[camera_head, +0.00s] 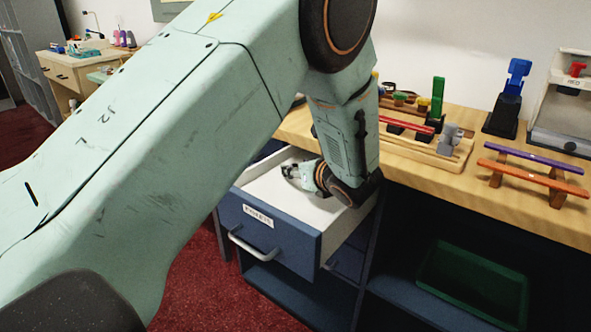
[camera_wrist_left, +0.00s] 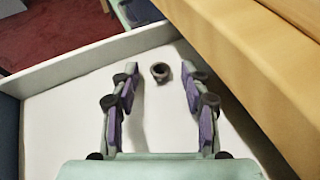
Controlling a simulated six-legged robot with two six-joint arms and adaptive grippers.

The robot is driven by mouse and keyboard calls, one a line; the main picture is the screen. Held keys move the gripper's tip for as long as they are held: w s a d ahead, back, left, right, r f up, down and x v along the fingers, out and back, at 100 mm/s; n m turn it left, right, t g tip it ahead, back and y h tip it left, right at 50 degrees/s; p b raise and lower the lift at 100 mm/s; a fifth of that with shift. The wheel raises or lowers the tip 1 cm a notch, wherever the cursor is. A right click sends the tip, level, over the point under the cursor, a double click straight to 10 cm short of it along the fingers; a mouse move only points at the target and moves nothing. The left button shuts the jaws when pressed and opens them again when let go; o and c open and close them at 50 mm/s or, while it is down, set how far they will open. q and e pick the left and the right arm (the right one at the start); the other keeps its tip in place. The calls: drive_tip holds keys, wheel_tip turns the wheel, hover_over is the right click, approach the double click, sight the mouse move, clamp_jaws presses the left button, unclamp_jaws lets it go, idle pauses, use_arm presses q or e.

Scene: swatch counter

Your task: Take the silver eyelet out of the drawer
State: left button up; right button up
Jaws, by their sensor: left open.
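The drawer (camera_head: 295,236) is pulled open below the wooden counter, with a blue front, a pale inside and a white label. My left gripper (camera_head: 290,171) reaches down into it from above. In the left wrist view, a small dark grey ring, the eyelet (camera_wrist_left: 160,73), shows against the drawer's pale floor (camera_wrist_left: 62,125). It appears in the gap between the two open fingertips of my left gripper (camera_wrist_left: 159,88), clear of both. I cannot tell how far above the floor the fingertips are. In the head view the eyelet cannot be made out. My right gripper is out of view.
The counter (camera_head: 415,172) edge runs close beside the drawer and the left arm. On it stand a wooden rack with coloured pieces, a blue clamp-like tool (camera_head: 509,95) and purple (camera_head: 530,155) and orange bars. A green tray (camera_head: 470,285) sits on the shelf below.

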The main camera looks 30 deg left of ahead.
use_arm(q)
drive_tip(key=shift+s, duration=0.15)
drive_tip(key=shift+d+r, duration=0.1)
drive_tip(key=shift+d, duration=0.1)
drive_tip(key=shift+c, duration=1.2)
drive_tip(key=shift+a, duration=0.2)
drive_tip(key=c, duration=0.4)
drive_tip(key=shift+d, duration=0.1)
drive_tip(key=shift+c, duration=0.6)
drive_tip(key=shift+r, duration=0.4)
wheel_tip(320, 180, up, 9)
drive_tip(key=p, duration=0.3)
drive_tip(key=shift+p, duration=0.4)
